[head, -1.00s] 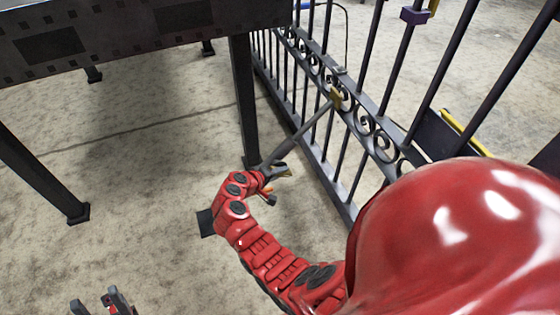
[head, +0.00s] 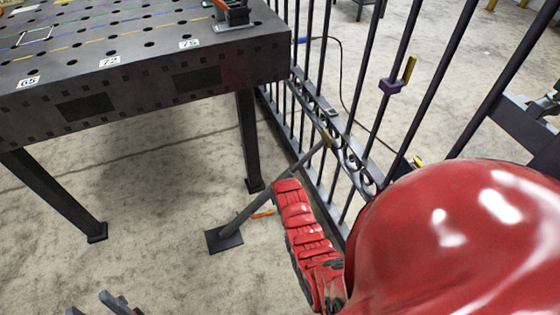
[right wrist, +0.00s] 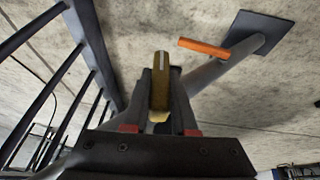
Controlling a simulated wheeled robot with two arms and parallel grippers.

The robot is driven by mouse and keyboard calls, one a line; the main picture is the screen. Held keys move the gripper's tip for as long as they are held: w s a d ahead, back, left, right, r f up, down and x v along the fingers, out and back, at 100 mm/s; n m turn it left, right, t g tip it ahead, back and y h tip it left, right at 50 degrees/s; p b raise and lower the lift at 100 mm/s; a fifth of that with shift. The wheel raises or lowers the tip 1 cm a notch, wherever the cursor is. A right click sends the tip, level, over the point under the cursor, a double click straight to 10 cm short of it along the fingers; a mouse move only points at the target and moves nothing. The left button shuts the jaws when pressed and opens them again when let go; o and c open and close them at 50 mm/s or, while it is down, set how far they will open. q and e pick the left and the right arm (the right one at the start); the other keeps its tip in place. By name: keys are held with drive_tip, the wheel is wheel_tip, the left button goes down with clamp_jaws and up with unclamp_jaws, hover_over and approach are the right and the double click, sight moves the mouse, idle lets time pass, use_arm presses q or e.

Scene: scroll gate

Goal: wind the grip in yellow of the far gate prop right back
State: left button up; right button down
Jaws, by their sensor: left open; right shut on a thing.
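The gate prop is a grey diagonal bar (head: 258,206) running from a floor plate (head: 225,239) up to the barred gate (head: 350,160). An orange grip (head: 262,214) sticks out low on it and also shows in the right wrist view (right wrist: 205,48). The yellow grip (right wrist: 160,88) stands between the fingers of my right gripper (right wrist: 161,76), which is shut on it. My left gripper (head: 97,304) is open and empty at the bottom left, partly cut off.
A dark perforated table (head: 140,75) stands at the upper left, its near leg (head: 250,140) close behind the prop. The floor left of the prop is clear.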

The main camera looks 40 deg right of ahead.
drive_tip(key=shift+d+r+y+p, duration=0.15)
drive_tip(key=shift+y+p, duration=0.15)
drive_tip(key=shift+y, duration=0.5)
drive_tip(key=c, duration=0.7)
unclamp_jaws()
drive_tip(key=shift+f, duration=0.2)
drive_tip(key=shift+p, duration=0.3)
